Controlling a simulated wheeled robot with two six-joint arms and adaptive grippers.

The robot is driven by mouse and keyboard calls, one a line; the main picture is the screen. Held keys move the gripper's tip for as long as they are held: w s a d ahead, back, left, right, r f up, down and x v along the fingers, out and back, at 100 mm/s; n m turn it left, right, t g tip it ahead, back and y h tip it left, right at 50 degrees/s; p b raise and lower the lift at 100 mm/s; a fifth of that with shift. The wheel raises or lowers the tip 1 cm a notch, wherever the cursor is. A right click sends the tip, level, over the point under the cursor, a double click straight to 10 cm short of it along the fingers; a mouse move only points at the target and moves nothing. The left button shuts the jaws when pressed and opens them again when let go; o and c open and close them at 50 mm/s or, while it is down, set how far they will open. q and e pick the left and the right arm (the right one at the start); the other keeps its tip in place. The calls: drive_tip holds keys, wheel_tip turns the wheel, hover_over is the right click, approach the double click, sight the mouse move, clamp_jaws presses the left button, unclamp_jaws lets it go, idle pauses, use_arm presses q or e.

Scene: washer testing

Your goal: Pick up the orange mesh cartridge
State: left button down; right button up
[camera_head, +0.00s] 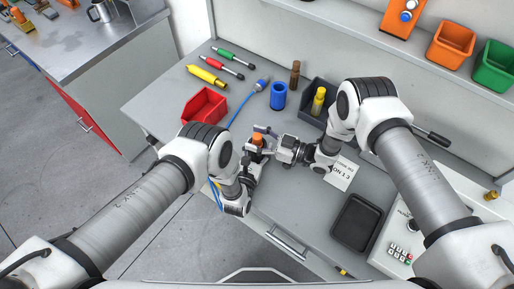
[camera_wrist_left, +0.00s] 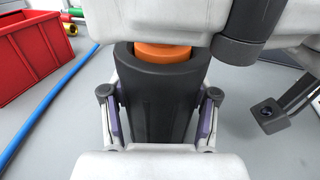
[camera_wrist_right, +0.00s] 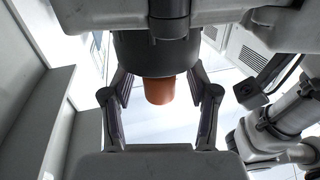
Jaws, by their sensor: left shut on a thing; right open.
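The orange mesh cartridge (camera_head: 257,139) shows as a small orange end above the desk's near left part. In the left wrist view its orange top (camera_wrist_left: 163,52) stands out of a black cylindrical housing (camera_wrist_left: 160,105). My left gripper (camera_wrist_left: 160,118) is shut on that housing from both sides. In the right wrist view the orange end (camera_wrist_right: 160,90) sticks out between the spread fingers of my right gripper (camera_wrist_right: 163,102), with gaps on both sides. The mesh is not visible; most of the cartridge is hidden in the housing.
A red bin (camera_head: 203,107), a blue cup (camera_head: 278,96) and a blue hose (camera_head: 245,102) lie behind the grippers. A dark bin (camera_head: 312,115) holds a yellow bottle (camera_head: 318,100). A black tray (camera_head: 346,240) and a printed card (camera_head: 341,174) are on the right.

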drive_tip(key=shift+d, duration=0.1)
clamp_jaws()
drive_tip(key=shift+r, duration=0.1)
use_arm(q)
drive_tip(key=shift+c, duration=1.1)
unclamp_jaws()
use_arm(e)
wheel_tip(320, 180, up, 18)
use_arm(q)
drive_tip(key=v, duration=1.2)
use_arm(e)
drive_tip(key=shift+f, duration=0.2)
